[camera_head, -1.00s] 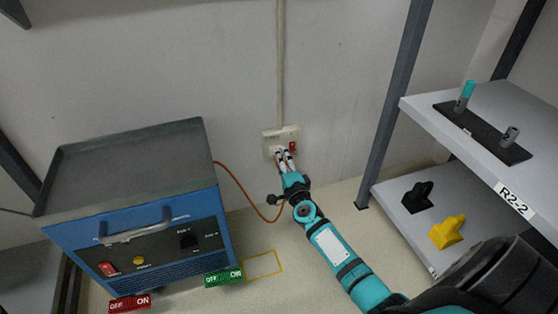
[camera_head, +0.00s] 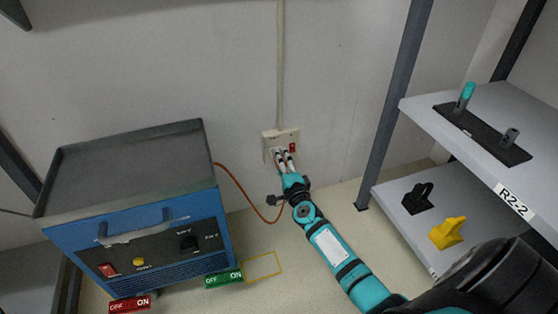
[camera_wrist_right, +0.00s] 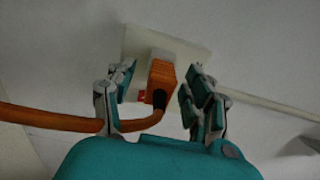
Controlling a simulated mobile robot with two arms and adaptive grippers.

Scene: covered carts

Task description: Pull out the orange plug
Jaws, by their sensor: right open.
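The orange plug (camera_wrist_right: 162,74) sits in the wall socket (camera_wrist_right: 138,40), between the two fingers of my right gripper (camera_wrist_right: 158,90) in the right wrist view. Gaps show on both sides of the plug, so the fingers are open around it and not closed on it. In the head view my right gripper (camera_head: 285,160) is at the wall socket (camera_head: 270,137), and it hides the plug there. The orange cord (camera_wrist_right: 50,119) leaves the plug toward the left. My left gripper is not in view.
The cord (camera_head: 236,180) runs to a blue machine (camera_head: 190,205) on the left. A red switch (camera_head: 292,147) is on the socket plate. A shelf rack (camera_head: 440,112) with black and yellow items stands on the right. Floor shows between machine and rack.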

